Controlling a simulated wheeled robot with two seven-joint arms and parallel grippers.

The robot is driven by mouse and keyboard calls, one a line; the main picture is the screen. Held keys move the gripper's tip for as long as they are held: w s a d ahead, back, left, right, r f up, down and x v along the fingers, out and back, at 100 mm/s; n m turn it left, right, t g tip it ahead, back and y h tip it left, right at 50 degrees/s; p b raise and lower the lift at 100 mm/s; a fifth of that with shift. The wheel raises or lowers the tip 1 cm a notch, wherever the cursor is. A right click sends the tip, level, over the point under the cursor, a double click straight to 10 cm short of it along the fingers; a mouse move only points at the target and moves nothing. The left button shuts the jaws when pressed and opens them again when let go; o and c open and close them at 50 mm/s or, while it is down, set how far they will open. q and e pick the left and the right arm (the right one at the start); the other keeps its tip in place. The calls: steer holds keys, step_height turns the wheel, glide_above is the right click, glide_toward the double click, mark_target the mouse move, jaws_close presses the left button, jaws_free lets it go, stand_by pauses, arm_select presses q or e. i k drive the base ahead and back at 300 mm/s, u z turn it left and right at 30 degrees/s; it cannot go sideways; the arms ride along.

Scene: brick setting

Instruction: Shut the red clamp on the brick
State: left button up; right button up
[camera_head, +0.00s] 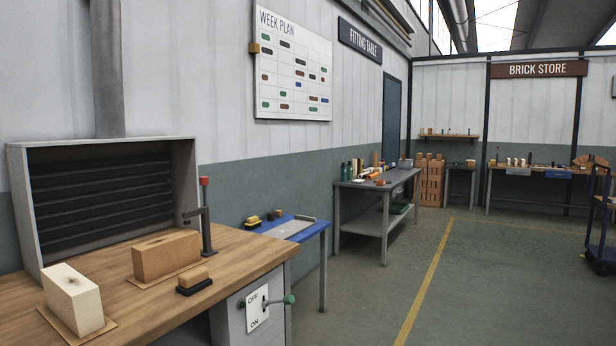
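The clamp stands on the wooden bench as a dark upright post (207,232) with a red top (204,181). A short dark arm (194,213) reaches left from the post. An orange-brown brick (166,256) lies on a thin tan pad just left of the post. The clamp arm shows above the brick's right end, with a gap between them in this view; I cannot tell how far it reaches over the brick. A cream brick (74,298) with a dark mark on top sits on another pad at the front left. Neither of my grippers is in view.
A dark-lined grey hood (100,201) stands at the back of the bench. A small wood-topped black block (194,281) lies before the orange-brown brick. A lever (280,301) with an OFF/ON plate is on the bench front. Open floor (490,290) lies to the right.

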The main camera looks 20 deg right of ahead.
mark_target(203, 180)
steer(key=z, duration=0.2)
steer(key=k, duration=0.7)
steer(key=z, duration=0.35)
steer(key=i, duration=0.55)
steer(key=z, duration=0.55)
steer(key=i, duration=1.35)
steer(key=u, duration=0.6)
